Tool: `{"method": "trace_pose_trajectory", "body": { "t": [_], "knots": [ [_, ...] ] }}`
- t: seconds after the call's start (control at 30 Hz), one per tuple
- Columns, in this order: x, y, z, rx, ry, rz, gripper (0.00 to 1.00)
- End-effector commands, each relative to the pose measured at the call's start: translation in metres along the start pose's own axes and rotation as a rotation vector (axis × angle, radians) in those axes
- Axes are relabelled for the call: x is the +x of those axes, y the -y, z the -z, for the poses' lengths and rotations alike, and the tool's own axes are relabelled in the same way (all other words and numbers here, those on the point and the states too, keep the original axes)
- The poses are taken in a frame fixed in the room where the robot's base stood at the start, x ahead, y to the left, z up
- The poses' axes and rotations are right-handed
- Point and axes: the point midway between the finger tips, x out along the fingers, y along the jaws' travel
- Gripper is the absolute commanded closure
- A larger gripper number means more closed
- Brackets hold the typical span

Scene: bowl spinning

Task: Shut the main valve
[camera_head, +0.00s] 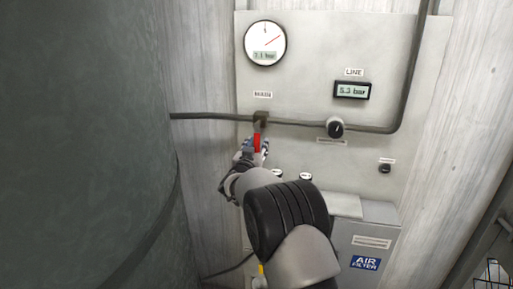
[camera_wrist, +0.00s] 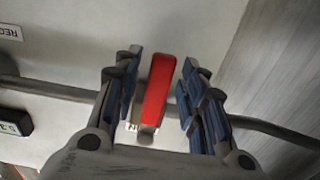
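The main valve has a dark body (camera_head: 260,118) on the horizontal pipe of the panel. Its red lever handle (camera_head: 257,142) hangs down from the body, across the line of the pipe. My gripper (camera_head: 253,153) is at the handle from below. In the wrist view the red handle (camera_wrist: 158,88) stands between the two blue-padded fingers of my gripper (camera_wrist: 160,70). A gap shows on each side of the handle, so the fingers are open around it and do not appear to touch it. The handle's lower end is partly hidden in the head view.
The dark pipe (camera_head: 205,116) runs across the panel (camera_head: 336,40). A round gauge (camera_head: 265,43) is above, and a LINE display (camera_head: 352,90) reads 5.3 bar. A black knob (camera_head: 335,128) is to the right. An air filter box (camera_head: 365,240) is below. A large dark cylinder (camera_head: 80,140) fills the left.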

Motion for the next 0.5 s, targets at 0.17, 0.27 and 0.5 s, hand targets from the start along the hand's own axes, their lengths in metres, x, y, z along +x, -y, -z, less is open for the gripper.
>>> {"method": "trace_pose_trajectory", "body": {
  "t": [0.17,0.27,0.5],
  "knots": [
    [-0.004,0.000,0.000,-0.001,0.001,0.001,0.62],
    [-0.014,0.001,0.000,-0.003,0.002,0.001,0.62],
    [-0.061,0.001,0.000,-0.002,0.002,0.003,0.62]
  ]
}}
